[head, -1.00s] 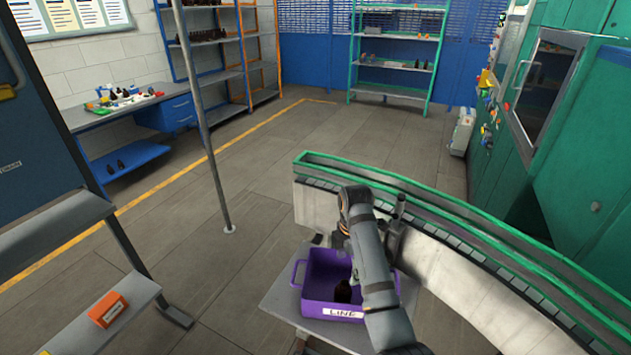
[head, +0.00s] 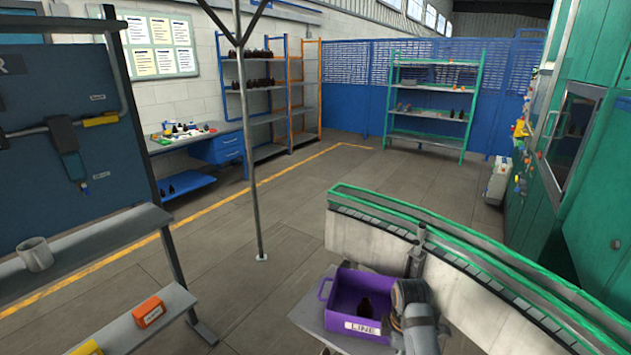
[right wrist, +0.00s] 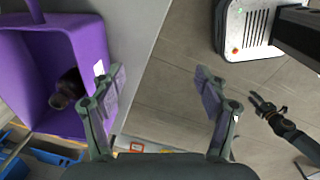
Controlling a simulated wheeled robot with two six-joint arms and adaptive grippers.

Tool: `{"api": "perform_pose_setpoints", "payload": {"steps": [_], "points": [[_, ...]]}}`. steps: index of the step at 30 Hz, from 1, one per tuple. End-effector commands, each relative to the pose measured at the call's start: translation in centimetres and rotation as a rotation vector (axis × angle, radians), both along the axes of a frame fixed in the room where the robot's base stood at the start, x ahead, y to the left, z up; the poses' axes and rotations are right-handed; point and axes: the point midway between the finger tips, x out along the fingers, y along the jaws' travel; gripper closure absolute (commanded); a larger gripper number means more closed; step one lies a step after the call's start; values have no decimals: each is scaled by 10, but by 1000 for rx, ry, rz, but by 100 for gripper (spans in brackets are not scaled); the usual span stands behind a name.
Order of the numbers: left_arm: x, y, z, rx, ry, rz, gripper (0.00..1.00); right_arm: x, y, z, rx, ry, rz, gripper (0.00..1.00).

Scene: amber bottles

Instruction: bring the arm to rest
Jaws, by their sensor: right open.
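The purple crate (head: 345,293) marked LINE stands on a small grey stand beside the curved conveyor in the head view. A dark amber bottle (head: 366,307) is inside it, and the crate (right wrist: 88,45) also shows at the left of the right wrist view with a bottle (right wrist: 68,90) in it. My right arm (head: 415,315) is at the crate's right side in the head view, where its fingers cannot be made out. In the right wrist view my right gripper (right wrist: 161,78) is open and empty, to the right of the crate.
The conveyor (head: 375,237) with green rails runs behind and right of the crate. A thin pole (head: 255,180) stands on open floor. Shelving with bottles (head: 255,83) stands far back.

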Motion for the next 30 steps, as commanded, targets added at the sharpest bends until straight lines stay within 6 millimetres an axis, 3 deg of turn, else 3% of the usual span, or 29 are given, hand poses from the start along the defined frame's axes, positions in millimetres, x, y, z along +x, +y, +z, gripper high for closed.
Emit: {"api": "perform_pose_setpoints", "payload": {"steps": [5,9,13,18,28,30], "points": [[1,0,0,0,1,0,68,-41,-20,-24,-1,-51,-270,26],[-16,0,-1,1,25,1,68,-77,-34,-35,10,-105,-500,26],[-30,1,-2,1,46,2,68,-110,-43,-37,33,-156,-703,26],[-27,1,-2,1,43,1,68,-148,-50,-31,75,-214,-927,26],[-10,0,-1,0,16,0,68,-201,-48,-7,181,-277,-1241,26],[-10,0,-1,0,16,0,68,-196,-50,-26,177,-269,-1250,26]]}}
